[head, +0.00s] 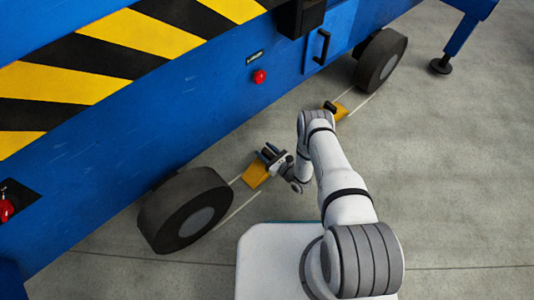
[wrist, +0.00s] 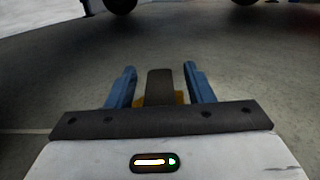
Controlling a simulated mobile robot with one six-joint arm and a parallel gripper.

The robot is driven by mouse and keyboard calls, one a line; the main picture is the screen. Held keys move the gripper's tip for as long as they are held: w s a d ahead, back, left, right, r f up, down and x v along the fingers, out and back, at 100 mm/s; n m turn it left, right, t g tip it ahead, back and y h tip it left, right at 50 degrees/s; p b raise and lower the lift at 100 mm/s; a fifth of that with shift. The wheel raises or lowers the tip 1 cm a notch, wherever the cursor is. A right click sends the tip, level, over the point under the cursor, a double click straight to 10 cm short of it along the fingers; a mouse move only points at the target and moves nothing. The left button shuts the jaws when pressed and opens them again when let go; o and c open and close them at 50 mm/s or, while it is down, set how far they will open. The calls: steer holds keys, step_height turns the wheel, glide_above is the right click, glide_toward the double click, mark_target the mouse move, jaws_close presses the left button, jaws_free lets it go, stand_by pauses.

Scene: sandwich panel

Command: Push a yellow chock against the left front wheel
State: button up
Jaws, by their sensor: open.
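A yellow chock (head: 254,177) lies on the floor a short way right of the near black wheel (head: 172,222), with a gap between them. My gripper (head: 268,153) is at the chock's upper side in the head view. In the wrist view my gripper (wrist: 159,75) is open, with a blue finger on each side of a dark upright part (wrist: 160,86). Some yellow of the chock (wrist: 180,98) shows behind and beside this part. I cannot tell whether the fingers touch it. The chock's lower part is hidden in the wrist view.
A second yellow chock (head: 342,111) lies near the farther wheel (head: 381,60), partly behind my arm. The blue machine body (head: 190,115) rises above the wheels, with a red button (head: 259,77). White floor lines (head: 237,210) run by the chocks.

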jaws_close()
stand_by(0.4)
